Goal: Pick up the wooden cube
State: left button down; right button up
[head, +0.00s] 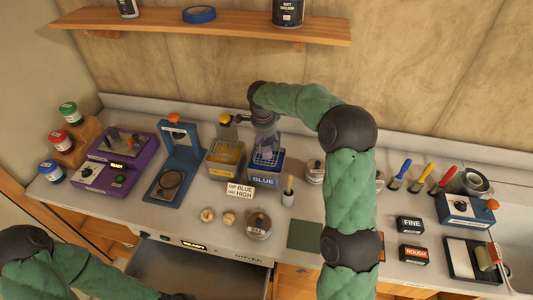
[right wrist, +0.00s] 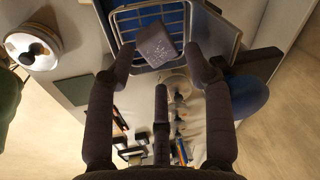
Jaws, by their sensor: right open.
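A small cube (right wrist: 157,45), dark greyish in this light, lies tilted in a wire basket (right wrist: 122,14) in the right wrist view. The basket belongs to the blue-labelled tank (head: 264,181) in the head view. I cannot tell any contact. My left arm shows at the lower left, its gripper out of the picture.
A yellow tank (head: 225,160) stands close to the left of the blue one. A sign card (head: 240,189), brush pot (head: 288,196) and round tin (head: 259,226) stand in front. A shelf (head: 215,27) runs above. An open drawer (head: 200,270) juts out below.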

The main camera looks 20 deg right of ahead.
aim_at(266, 150)
jog(key=f, duration=0.4)
jog(key=shift+w+d+f, duration=0.15)
jog(key=shift+d+f, duration=0.1)
jog(key=shift+f, duration=0.05)
jog(key=c, duration=0.7)
jog(key=shift+r, duration=0.15)
jog(key=shift+c, duration=0.2)
